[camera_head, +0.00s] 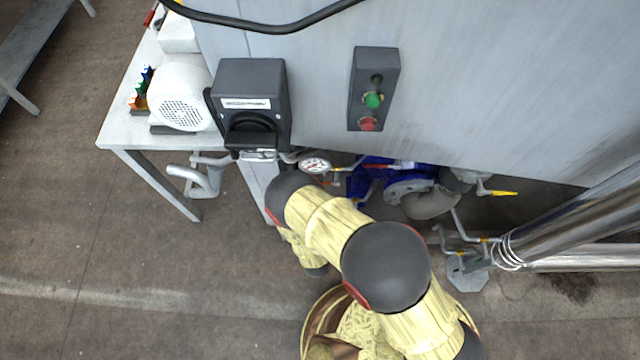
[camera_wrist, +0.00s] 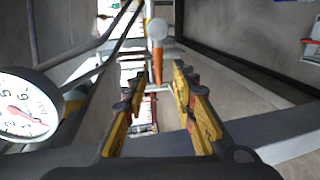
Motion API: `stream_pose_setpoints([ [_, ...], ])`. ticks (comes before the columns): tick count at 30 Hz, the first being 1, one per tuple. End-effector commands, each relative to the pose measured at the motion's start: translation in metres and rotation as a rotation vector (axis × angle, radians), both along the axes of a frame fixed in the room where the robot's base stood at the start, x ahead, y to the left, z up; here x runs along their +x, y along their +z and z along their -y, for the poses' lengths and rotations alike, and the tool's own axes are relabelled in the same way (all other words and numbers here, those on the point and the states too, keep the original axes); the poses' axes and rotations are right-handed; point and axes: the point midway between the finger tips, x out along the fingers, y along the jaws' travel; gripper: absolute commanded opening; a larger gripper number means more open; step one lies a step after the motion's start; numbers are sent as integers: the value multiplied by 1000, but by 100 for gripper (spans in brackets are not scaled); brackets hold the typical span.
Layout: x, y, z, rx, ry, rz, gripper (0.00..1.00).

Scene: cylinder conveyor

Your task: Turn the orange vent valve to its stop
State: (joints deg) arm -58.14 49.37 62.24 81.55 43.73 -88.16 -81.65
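In the wrist view, an orange handle (camera_wrist: 157,66), which looks like the vent valve, hangs below a round pale grey cap (camera_wrist: 157,29). My gripper (camera_wrist: 158,82) is open, with its yellow-padded fingers spread to the left and right. The orange handle lines up with the gap between the fingertips. I cannot tell whether it is inside the gap or beyond it, and no finger visibly touches it. In the head view my arm covers my gripper, and I cannot make out the orange valve there.
A pressure gauge (camera_wrist: 22,105) sits close to the left of my gripper; it also shows in the head view (camera_head: 316,165). Grey pipes run beside the fingers. Blue pump parts (camera_head: 372,180) and a yellow-tipped lever (camera_head: 503,193) lie under the grey cabinet (camera_head: 480,90).

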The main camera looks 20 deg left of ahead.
Motion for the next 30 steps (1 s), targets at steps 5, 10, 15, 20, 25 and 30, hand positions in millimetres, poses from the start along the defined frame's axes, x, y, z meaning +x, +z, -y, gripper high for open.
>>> stream_pose_setpoints([
  [5,-38,7,7,-2,6,-1,27],
  [10,-64,12,14,-2,5,-1,27],
  [15,-78,15,17,-1,3,-1,27],
  [20,-83,17,20,-1,1,0,27],
  [25,-83,17,20,-1,0,0,27],
  [30,-83,17,20,-1,0,0,27],
])
